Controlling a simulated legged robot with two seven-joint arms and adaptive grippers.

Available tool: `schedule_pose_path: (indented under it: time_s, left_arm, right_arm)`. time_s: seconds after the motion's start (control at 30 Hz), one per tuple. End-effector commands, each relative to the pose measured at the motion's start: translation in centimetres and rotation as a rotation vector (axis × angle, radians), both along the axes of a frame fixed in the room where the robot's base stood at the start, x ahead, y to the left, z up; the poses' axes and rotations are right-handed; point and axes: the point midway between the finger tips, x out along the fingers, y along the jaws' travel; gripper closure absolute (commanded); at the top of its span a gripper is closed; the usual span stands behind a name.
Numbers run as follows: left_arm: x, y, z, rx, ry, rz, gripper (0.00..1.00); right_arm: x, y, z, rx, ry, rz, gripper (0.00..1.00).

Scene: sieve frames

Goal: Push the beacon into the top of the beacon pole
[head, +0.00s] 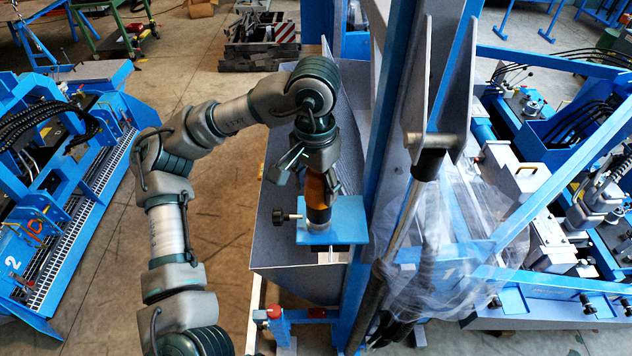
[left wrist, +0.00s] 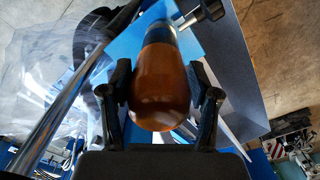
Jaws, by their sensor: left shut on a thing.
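The amber beacon (head: 317,192) with a dark base stands roughly upright over a small blue bracket plate (head: 348,218). A light ring, seemingly the top of the beacon pole (head: 319,225), shows just under the dark base. I cannot tell how deep the beacon sits on it. My left gripper (head: 309,174) is shut on the beacon from above. In the left wrist view the amber dome (left wrist: 160,85) lies between the two dark fingers, with its dark base beyond. The dome hides most of the pole there. My right gripper is not in view.
A black clamp knob (head: 281,216) sticks out left of the plate. A grey hopper (head: 290,257) lies around and below it. A blue post (head: 388,130) and a cylinder with plastic wrap (head: 450,265) stand close on the right. Open floor (head: 225,175) is on the left.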

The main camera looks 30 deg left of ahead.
Motion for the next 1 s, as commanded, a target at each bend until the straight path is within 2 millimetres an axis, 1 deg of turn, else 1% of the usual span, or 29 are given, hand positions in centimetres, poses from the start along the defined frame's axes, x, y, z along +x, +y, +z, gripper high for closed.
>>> schedule_pose_path:
  time_s: [0.93, 0.97, 1.0]
  left_arm:
    - [0.0, 0.0, -2.4, -0.001, 0.0, 0.0, 0.95]
    - [0.0, 0.0, -2.3, -0.001, -0.001, 0.0, 0.31]
    - [0.0, 0.0, -2.3, -0.001, 0.0, 0.0, 0.21]
  right_arm:
    - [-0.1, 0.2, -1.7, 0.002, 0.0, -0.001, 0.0]
    - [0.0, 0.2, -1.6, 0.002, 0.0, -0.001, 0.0]
    - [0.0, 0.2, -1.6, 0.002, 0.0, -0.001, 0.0]
